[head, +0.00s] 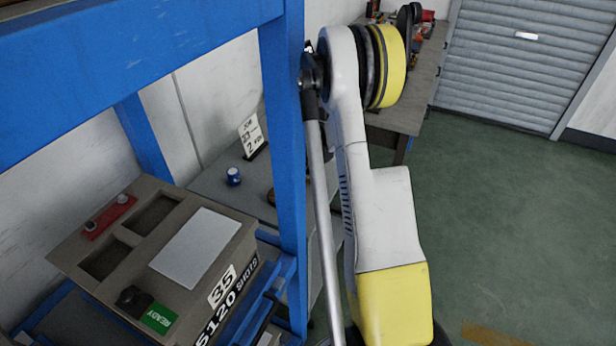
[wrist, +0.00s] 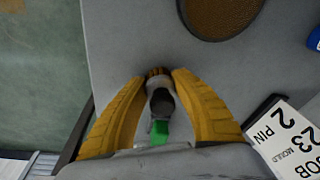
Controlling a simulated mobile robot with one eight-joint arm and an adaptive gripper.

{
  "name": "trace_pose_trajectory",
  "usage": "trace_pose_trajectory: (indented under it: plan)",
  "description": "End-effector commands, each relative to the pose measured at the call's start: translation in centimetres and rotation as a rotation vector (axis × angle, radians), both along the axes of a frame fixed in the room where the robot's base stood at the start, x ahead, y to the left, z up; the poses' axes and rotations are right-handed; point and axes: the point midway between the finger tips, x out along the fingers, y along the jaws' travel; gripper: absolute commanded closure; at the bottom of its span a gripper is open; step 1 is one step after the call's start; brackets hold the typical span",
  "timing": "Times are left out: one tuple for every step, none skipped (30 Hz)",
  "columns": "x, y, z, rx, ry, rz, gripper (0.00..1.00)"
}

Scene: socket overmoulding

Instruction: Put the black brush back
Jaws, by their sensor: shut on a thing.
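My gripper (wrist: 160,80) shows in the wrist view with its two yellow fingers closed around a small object. I take this object to be the brush (wrist: 161,102). It has a brown, bristle-like tip, a grey part and a dark rounded end pointing at the camera. A green patch shows just below it, between the fingers. The gripper is over a grey tabletop (wrist: 115,35), near its left edge in the wrist view. A round brown pad with a dark rim (wrist: 222,12) lies beyond the fingertips. In the head view the gripper and brush are hidden.
A job card (wrist: 285,140) stands right of the gripper; the head view shows it too (head: 250,135). A blue cup-like item (head: 233,176) is nearby. The blue frame (head: 283,120) stands beside my arm. A brown machine box (head: 240,245) is at lower left. Green floor lies right.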

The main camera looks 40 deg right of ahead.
Motion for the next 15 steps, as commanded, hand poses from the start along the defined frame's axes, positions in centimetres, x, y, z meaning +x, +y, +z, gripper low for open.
trace_pose_trajectory:
  plan:
    - [0.0,-0.01,-0.18,0.0,0.0,0.0,1.0]
    - [0.0,0.0,-0.31,0.0,0.0,0.0,1.0]
    - [0.0,0.0,-0.46,0.0,0.0,0.0,1.0]
    - [0.0,0.0,-0.4,0.0,0.0,0.0,0.64]
    - [0.0,0.0,-0.35,0.0,0.0,0.0,0.55]
    - [0.0,-0.01,-0.33,0.0,0.0,0.0,0.51]
    - [0.0,-0.01,-0.32,0.0,0.0,0.0,0.51]
    - [0.0,-0.01,-0.32,0.0,0.0,0.0,0.51]
    - [0.0,-0.01,-0.31,0.0,0.0,0.0,0.51]
    - [0.0,-0.01,-0.31,0.0,0.0,0.0,0.51]
    - [0.0,-0.01,-0.31,0.0,0.0,0.0,0.51]
    - [0.0,-0.01,-0.31,0.0,0.0,0.0,0.51]
    - [-0.01,0.0,-0.3,0.0,0.0,0.0,0.51]
    - [0.0,-0.01,-0.27,0.0,0.0,0.0,0.51]
    - [-0.01,0.0,-0.13,0.0,0.0,0.0,0.51]
